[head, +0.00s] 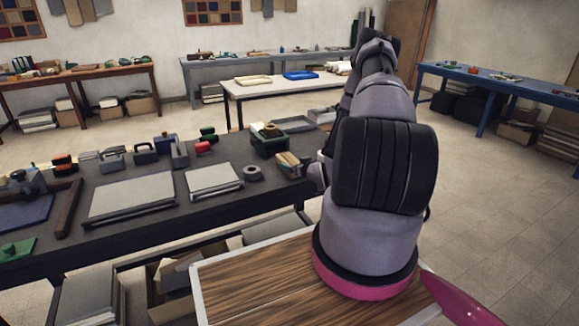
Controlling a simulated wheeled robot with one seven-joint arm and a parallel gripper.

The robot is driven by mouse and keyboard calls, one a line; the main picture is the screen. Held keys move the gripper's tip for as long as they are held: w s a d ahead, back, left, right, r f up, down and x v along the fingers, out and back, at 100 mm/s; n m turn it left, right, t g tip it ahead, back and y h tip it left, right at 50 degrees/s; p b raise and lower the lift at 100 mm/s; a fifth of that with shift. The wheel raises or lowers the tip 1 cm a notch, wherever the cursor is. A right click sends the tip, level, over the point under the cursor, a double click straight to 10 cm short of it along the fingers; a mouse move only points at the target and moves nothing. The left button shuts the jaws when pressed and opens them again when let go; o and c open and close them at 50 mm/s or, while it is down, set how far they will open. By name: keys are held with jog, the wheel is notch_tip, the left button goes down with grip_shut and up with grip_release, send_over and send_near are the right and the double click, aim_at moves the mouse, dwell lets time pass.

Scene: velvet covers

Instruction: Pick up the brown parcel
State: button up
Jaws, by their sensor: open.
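I cannot pick out a brown parcel for certain in the head view. A long dark brown bar (69,208) lies on the dark workbench (150,232), toward its left end. A small tan item (289,159) sits in a dark tray at the bench's right end, close to my arm. My arm rises at the right and reaches away from me. My gripper is hidden behind the arm links, so I cannot see what is near it.
The bench also holds two flat grey boards (131,198), a green bin (269,142), a grey tape roll (252,173) and several small tools. A white table (283,88) stands behind it. A blue table (510,82) is at the right. The floor (500,180) between is clear.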

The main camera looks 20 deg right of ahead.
aim_at(290, 160)
jog(key=x, duration=0.4)
jog(key=shift+w+f, duration=0.25)
jog(key=c, duration=1.5)
jog(key=shift+r, duration=0.1)
